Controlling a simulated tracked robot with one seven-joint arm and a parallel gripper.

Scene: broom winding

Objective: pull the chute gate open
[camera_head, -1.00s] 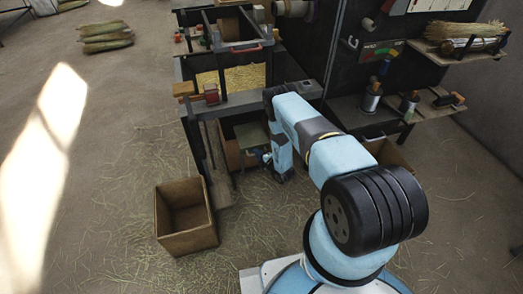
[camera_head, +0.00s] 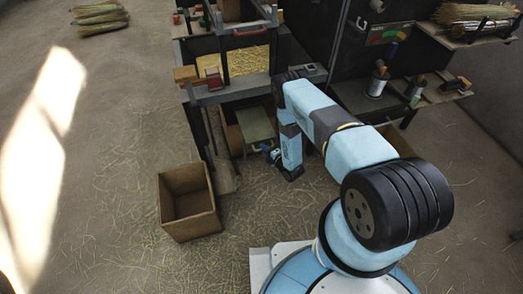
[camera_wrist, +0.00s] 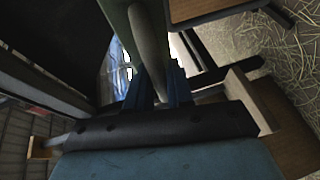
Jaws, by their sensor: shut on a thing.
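The chute gate seems to be the flat grey-green panel (camera_head: 256,124) low under the bench, inside a wooden-sided opening. My gripper (camera_head: 268,150) is at its lower front edge, mostly hidden by my wrist. In the wrist view, a rounded grey-green bar (camera_wrist: 148,45) runs down between the blue fingers of my gripper (camera_wrist: 158,88). The fingers are shut on this bar, which looks like the gate's handle. The exact contact is dark and partly hidden.
An open wooden box (camera_head: 190,203) stands on the straw-littered floor left of my gripper. The bench (camera_head: 235,90) with a straw-filled tray (camera_head: 248,66) is above the gate. Shelves with pots (camera_head: 377,83) are at the right.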

